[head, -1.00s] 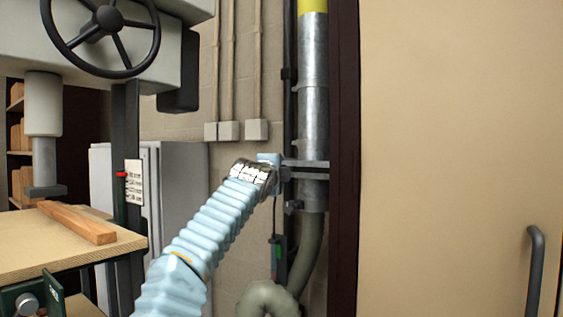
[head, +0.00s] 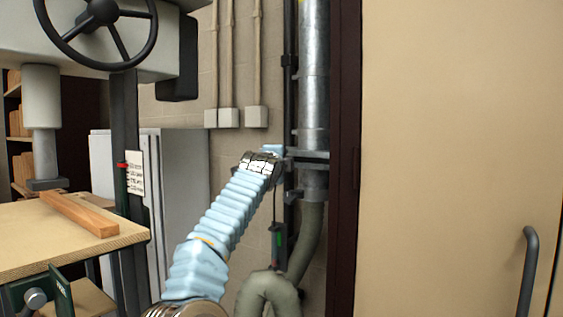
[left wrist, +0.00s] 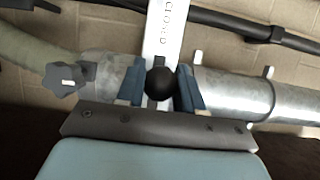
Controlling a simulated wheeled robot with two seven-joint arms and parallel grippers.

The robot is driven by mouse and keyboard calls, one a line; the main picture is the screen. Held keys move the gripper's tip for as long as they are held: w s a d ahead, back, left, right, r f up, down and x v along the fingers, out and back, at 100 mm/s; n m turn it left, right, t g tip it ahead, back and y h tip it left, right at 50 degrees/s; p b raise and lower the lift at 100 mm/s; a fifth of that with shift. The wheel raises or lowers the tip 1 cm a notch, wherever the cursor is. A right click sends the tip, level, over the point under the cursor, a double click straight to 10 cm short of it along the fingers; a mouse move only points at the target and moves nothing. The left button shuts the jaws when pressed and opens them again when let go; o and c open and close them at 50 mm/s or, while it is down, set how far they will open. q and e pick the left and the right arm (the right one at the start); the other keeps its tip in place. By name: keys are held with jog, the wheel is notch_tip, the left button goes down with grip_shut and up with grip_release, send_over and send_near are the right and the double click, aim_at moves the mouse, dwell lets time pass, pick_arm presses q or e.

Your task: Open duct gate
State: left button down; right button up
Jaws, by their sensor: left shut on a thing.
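The galvanized duct (head: 314,90) runs upright along the wall left of the dark door frame, and crosses the left wrist view (left wrist: 235,95). The gate is a white plate (left wrist: 166,35) across the duct, with lettering reading "CLO…ED", partly covered. A black ball knob (left wrist: 161,82) is at its near end. My left gripper (left wrist: 160,88) has its blue fingers on both sides of the knob and is shut on it. In the head view my left gripper (head: 273,151) is at the duct's brackets (head: 310,155), and my wrist hides the knob. My right gripper is not in view.
A grey flexible hose (head: 308,245) curves below the duct. A machine with a handwheel (head: 98,12) and a wooden table (head: 30,240) with a wood strip (head: 80,214) stand at left. A beige door (head: 455,130) with a dark handle (head: 530,270) fills the right.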

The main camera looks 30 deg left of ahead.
pick_arm(q)
jog(key=shift+d+f, duration=0.1)
jog(key=shift+d, duration=0.25)
jog(key=d, duration=0.2)
jog(key=d+b, duration=0.1)
jog(key=d, duration=0.1)
jog(key=d+b, duration=0.1)
jog(key=d, duration=0.1)
jog(key=shift+s+d, duration=0.25)
jog(key=shift+d, duration=0.55)
jog(key=c, duration=0.8)
grip_release()
jog(key=shift+s, duration=0.1)
